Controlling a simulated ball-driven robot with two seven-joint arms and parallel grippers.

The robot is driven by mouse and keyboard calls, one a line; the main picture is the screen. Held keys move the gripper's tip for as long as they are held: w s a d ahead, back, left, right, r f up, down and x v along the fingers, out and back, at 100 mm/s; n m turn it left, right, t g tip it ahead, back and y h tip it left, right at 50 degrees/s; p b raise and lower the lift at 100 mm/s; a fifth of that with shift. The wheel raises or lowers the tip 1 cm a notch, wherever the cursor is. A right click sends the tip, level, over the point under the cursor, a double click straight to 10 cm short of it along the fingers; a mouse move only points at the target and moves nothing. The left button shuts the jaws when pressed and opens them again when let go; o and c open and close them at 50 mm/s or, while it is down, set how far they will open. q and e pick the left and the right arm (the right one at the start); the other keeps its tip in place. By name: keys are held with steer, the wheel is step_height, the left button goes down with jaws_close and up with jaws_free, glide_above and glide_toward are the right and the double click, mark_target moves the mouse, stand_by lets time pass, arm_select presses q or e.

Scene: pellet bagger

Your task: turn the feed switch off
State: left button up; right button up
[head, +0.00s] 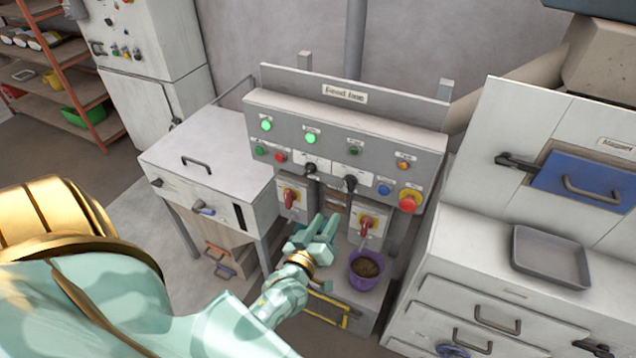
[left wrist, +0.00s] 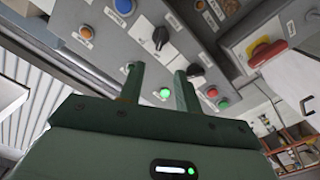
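The grey control panel (head: 345,135) carries two black rotary switches, a left one (head: 311,168) and a right one (head: 350,183). Their labels are too small to read, so I cannot tell which is the feed switch. Both also show in the left wrist view, one (left wrist: 160,38) beyond the fingertips and one (left wrist: 195,70) beside a finger. My left gripper (head: 318,228) is below and in front of the panel, between two red-handled switch boxes. In the left wrist view its fingers (left wrist: 158,75) are apart with nothing between them. My right gripper is not in view.
Red-handled switches (head: 290,198) and (head: 367,226) flank my left gripper. A red mushroom button (head: 408,203) is at the panel's lower right. A purple bowl of pellets (head: 366,268) stands below. A grey tray (head: 550,258) lies on the right cabinet. Two green lamps are lit.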

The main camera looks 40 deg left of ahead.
arm_select(q)
steer(key=v, duration=0.4)
stand_by(0.4)
steer(key=s+d+f+m+g+h+b, duration=0.25)
steer(key=s+f, duration=0.25)
steer(key=f, duration=0.7)
steer(key=s+d+f+m+g+h+b, duration=0.1)
steer(key=s+d+f+m+g+b, duration=0.3)
steer(key=f, duration=0.7)
steer(key=s+d+f+m+g+h+b, duration=0.1)
steer(key=s+f+g+b, duration=0.15)
steer(key=s+f, duration=0.65)
steer(key=s+a+f+m+g+b, duration=0.1)
steer(key=s+f+g+b, duration=0.1)
steer(key=s+f+b, duration=0.3)
steer(key=s+a+f+m+g+b, duration=0.1)
steer(key=s+f+m+g+b, duration=0.1)
steer(key=s+f, duration=0.5)
steer(key=s+a+f+m+g+b, duration=0.1)
steer(key=s+f+b, duration=0.5)
steer(key=f, duration=1)
steer(key=m+g+b, duration=0.1)
steer(key=g, duration=0.1)
steer(key=shift+g+b, duration=0.35)
steer(key=shift+g, duration=0.05)
